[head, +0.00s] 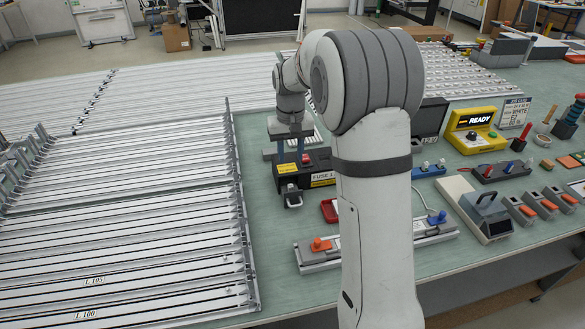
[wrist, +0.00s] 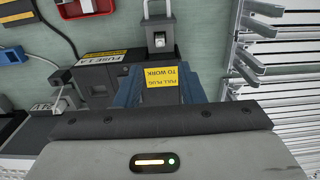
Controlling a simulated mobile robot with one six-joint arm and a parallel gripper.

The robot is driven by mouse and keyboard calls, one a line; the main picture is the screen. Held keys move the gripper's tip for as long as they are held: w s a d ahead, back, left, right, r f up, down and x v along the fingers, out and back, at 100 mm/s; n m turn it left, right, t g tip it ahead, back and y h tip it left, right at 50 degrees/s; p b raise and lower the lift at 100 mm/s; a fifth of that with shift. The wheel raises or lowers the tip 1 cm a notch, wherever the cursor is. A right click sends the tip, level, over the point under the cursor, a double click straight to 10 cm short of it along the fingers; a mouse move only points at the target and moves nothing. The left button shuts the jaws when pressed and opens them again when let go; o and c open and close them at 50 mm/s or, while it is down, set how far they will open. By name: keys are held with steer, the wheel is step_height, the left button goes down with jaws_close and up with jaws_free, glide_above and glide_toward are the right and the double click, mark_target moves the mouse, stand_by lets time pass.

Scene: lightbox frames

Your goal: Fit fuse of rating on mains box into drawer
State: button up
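I cannot pick out a loose fuse.
A red tray (head: 328,211) lies right of the box, partly behind my arm. A grey strip with an orange knob (head: 320,246) lies in front. Long slatted racks (head: 120,220) fill the left. A yellow "READY" unit (head: 474,129) and small blocks crowd the right.

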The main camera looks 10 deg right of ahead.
steer(key=s+r+t, duration=0.1)
steer(key=s+r, duration=0.3)
steer(key=s, duration=0.4)
steer(key=s+r+t, duration=0.1)
steer(key=s+r, duration=0.2)
steer(key=s, duration=0.5)
steer(key=s+f+t, duration=0.1)
steer(key=s+f, duration=0.1)
steer(key=s, duration=1.2)
steer(key=shift+w, duration=0.1)
steer(key=shift+c, duration=0.4)
